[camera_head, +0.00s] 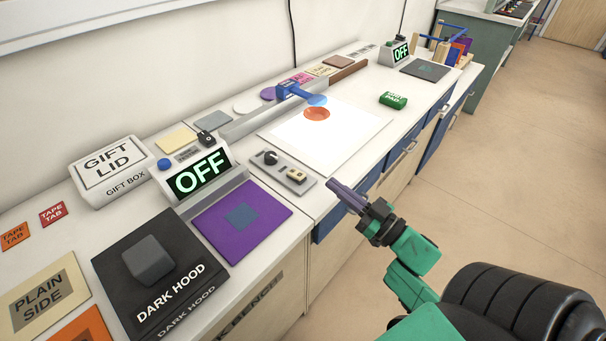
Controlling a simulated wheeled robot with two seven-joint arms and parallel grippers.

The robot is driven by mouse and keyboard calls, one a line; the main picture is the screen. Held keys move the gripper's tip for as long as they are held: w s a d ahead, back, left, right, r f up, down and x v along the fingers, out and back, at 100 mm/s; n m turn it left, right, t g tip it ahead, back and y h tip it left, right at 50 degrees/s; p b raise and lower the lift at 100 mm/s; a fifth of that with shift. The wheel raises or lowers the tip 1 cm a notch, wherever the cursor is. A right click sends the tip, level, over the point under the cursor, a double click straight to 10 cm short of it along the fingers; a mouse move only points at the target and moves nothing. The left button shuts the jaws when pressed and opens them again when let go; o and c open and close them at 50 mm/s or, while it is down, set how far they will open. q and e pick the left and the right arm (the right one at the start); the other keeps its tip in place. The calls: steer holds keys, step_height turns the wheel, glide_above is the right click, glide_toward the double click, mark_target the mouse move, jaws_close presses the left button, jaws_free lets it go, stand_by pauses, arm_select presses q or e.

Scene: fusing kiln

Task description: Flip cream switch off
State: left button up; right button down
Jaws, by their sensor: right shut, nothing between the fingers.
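The cream switch (296,176) sits on a small grey plate (282,181) on the bench, near its front edge. A black knob (270,158) is on the same plate, to the left of the switch. Which way the switch is set is too small to tell. My right gripper (335,187) is shut and empty. It is to the right of the plate by the bench's front edge, apart from the switch, with its fingers pointing left toward it. My left gripper is out of view.
An angled display (198,178) reading OFF stands left of the plate, with a purple mat (270,212) in front. A white sheet (352,139) with an orange disc (317,114) lies behind. A black dark hood box (115,265) is at front left. Floor at right is clear.

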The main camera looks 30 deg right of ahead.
step_height(320, 180, up, 2)
steer(key=p, duration=0.2)
glide_above(306, 184)
steer(key=shift+w, duration=0.2)
step_height(306, 184, down, 3)
steer(key=shift+f, duration=0.1)
steer(key=shift+s+f, duration=0.25)
steer(key=shift+f, duration=0.3)
